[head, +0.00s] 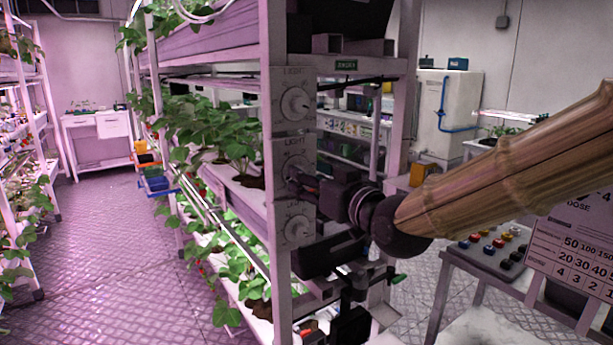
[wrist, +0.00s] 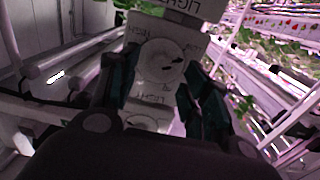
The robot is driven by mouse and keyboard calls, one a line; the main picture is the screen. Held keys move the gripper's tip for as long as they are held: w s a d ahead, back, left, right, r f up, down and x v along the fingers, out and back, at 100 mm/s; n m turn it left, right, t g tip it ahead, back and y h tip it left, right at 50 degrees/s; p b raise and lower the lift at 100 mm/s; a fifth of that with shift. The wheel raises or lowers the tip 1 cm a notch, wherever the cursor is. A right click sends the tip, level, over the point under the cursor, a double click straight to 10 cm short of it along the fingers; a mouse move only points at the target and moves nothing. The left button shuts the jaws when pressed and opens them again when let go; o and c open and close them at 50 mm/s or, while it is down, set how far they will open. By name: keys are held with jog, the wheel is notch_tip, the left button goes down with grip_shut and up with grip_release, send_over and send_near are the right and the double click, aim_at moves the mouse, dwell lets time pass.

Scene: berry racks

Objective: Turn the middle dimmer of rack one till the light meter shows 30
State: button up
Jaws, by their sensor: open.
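Three white dimmers are stacked on the post of the near rack (head: 361,66) in the head view. The top dimmer (head: 296,103) and bottom dimmer (head: 298,229) show their dials. The middle dimmer (head: 297,161) is partly covered by my gripper (head: 303,184), whose dark fingers reach its face from the right. In the wrist view, the round white dial of a dimmer (wrist: 160,60) lies between the open fingers of my gripper (wrist: 157,82). A dark mark shows on its right side. I cannot tell whether the fingers touch it. No light meter reading is legible.
Strawberry plants (head: 235,140) fill the rack shelves left of the post. A stand with coloured buttons (head: 490,243) and a printed board (head: 580,245) are at the right, below my arm. The left aisle floor (head: 115,235) is clear.

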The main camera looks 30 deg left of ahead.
jog(key=v, duration=1)
jog(key=shift+d, duration=0.1)
jog(key=w+d+f+m+h, duration=0.2)
jog(key=w+f, duration=0.1)
jog(key=f, duration=0.4)
jog(key=w+d+f+m+h, duration=0.1)
jog(key=w+d+f, duration=0.15)
jog(key=f, duration=0.35)
jog(key=s+d+f+m+h+p, duration=0.15)
jog(key=d+f, duration=0.35)
jog(key=f, duration=0.5)
jog(key=d+f+m+g+h, duration=0.1)
jog(key=d+f+m+h, duration=0.2)
jog(key=d+f, duration=0.5)
jog(key=s+d+f+m+h+p, duration=0.1)
jog(key=d+f+m+h, duration=0.15)
jog(key=f, duration=0.95)
jog(key=s+d+f+m+g+h+p, duration=0.2)
jog(key=s+d+f+g+h, duration=0.1)
jog(key=s+d+f, duration=1.05)
jog(key=s+d+f+g+h, duration=0.1)
jog(key=s+d+f, duration=0.3)
jog(key=s+d, duration=0.2)
jog(key=s+d+f+m+g+h, duration=0.1)
jog(key=s+d+f+g+h, duration=0.1)
jog(key=s+d+f, duration=0.2)
jog(key=s+d, duration=0.3)
jog(key=d, duration=0.1)
jog(key=shift+p, duration=0.35)
